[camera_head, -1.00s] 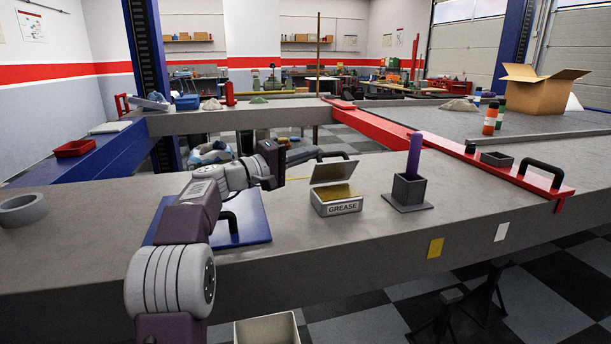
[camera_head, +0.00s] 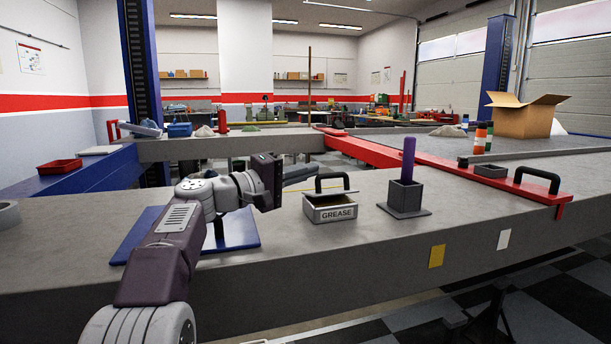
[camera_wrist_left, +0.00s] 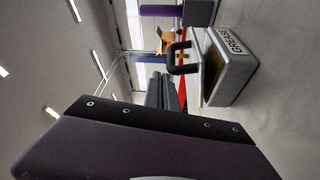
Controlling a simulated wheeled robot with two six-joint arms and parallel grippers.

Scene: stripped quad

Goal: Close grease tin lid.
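The grease tin (camera_head: 331,214) stands on the grey bench, a pale box with a GREASE label facing me. A yellowish interior shows under its top edge. Its lid is seen almost edge-on and is hard to make out; a black arched handle (camera_head: 332,176) rises just above and behind the tin. My right gripper is not in view.
A grey holder (camera_head: 404,198) with a purple rod stands right of the tin. A blue plate (camera_head: 150,235) with a dark handle lies under my left arm. A red beam (camera_head: 440,165) crosses behind. The bench between plate and tin is clear.

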